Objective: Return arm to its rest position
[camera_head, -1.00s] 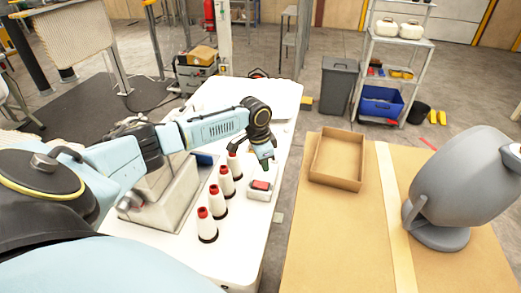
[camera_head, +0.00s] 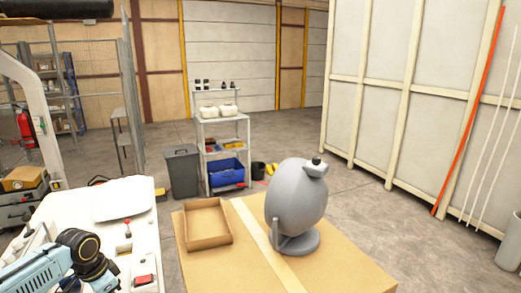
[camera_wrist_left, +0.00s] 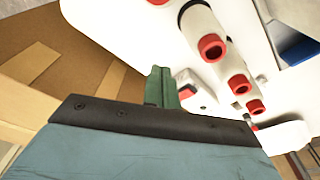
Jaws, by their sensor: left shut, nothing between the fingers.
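My left arm enters the head view at the lower left, its dark wrist joint above the white table (camera_head: 122,243). My left gripper (camera_wrist_left: 161,88) shows in the left wrist view, its two green fingers together with nothing between them. In the head view it is mostly cut off by the bottom edge. My right gripper is in neither view.
A small red-topped box (camera_head: 144,280) sits on the white table. To the right, a tan table (camera_head: 340,275) holds an open cardboard tray (camera_head: 231,236) and a grey rounded machine (camera_head: 297,195). Behind are a grey bin (camera_head: 182,172) and a shelf cart (camera_head: 199,133).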

